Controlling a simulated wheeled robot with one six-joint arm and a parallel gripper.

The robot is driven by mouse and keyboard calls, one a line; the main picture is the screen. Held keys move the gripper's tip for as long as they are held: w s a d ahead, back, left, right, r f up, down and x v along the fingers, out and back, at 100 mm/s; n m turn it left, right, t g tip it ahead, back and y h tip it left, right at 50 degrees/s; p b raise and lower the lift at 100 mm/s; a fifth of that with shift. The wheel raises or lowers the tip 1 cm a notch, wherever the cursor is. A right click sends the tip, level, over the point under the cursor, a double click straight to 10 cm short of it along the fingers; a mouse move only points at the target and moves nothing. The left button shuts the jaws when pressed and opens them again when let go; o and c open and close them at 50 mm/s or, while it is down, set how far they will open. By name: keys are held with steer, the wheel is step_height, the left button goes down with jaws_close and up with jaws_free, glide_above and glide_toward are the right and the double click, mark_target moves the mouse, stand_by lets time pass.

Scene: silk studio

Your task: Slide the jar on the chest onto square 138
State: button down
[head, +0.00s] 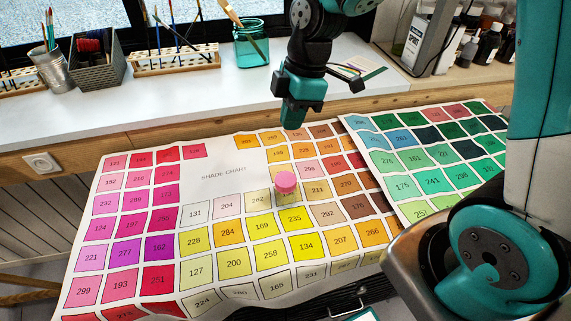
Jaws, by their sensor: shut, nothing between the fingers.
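A small pink jar (286,181) stands upright on the shade chart (222,172), right of the square reading 262. It covers most of the square (293,200) under it, whose number I cannot read.
A second chart (432,158) in greens and blues lies at the right. Behind is a white counter (190,97) with a teal glass jar (250,42), brush holders and a metal cup (47,68). The chart around the jar is clear.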

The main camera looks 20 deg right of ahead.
mark_target(292, 174)
steer(key=w+d+f+n+g+h, duration=0.1)
steer(key=w+d+f+n, duration=0.3)
steer(key=f, duration=0.3)
steer(key=w+d+f+n, duration=0.3)
steer(key=d+f+n, duration=0.15)
steer(key=f, duration=0.25)
steer(key=s+a+p, duration=0.1)
steer(key=s+a, duration=0.1)
steer(key=a, duration=0.1)
steer(key=s+a+p, duration=0.1)
steer(key=s+a, duration=0.1)
steer(key=a, duration=0.1)
steer(key=s+a+p, duration=0.1)
steer(key=s+a, duration=0.1)
steer(key=a, duration=0.1)
steer(key=shift+s+r+p, duration=0.3)
steer(key=shift+p, duration=0.05)
steer(key=shift+s+a+f+p, duration=0.15)
steer(key=shift+f+p, duration=0.1)
steer(key=shift+p, duration=0.05)
steer(key=shift+f, duration=0.45)
steer(key=shift+f+b, duration=0.25)
steer(key=shift+b, duration=0.15)
steer(key=shift+w+d+f, duration=0.1)
steer(key=shift+w+d, duration=0.5)
steer(key=shift+d, duration=0.35)
